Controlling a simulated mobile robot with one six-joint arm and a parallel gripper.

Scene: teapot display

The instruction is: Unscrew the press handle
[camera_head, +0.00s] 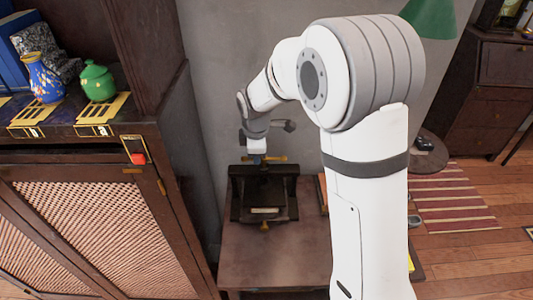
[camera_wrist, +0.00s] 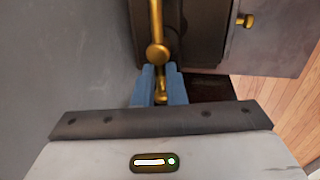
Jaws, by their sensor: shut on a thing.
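The press (camera_head: 264,205) is a dark frame with brass fittings, standing on a small wooden table. Its brass press handle (camera_head: 276,158) is a thin bar across the top of the press. In the wrist view the handle (camera_wrist: 157,52) runs up and down the picture, with a round brass hub. My gripper (camera_head: 256,159) is at the handle's left part from above. In the wrist view the blue fingers of my gripper (camera_wrist: 160,76) stand on both sides of the bar's near end and are shut on it. The fingers hide part of this end.
The wooden table (camera_head: 275,255) has bare room in front of the press. A dark cabinet (camera_head: 85,225) stands close on the left, with a blue vase (camera_head: 41,78) and a green pot (camera_head: 97,82) on top. A grey wall (camera_head: 215,110) is behind.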

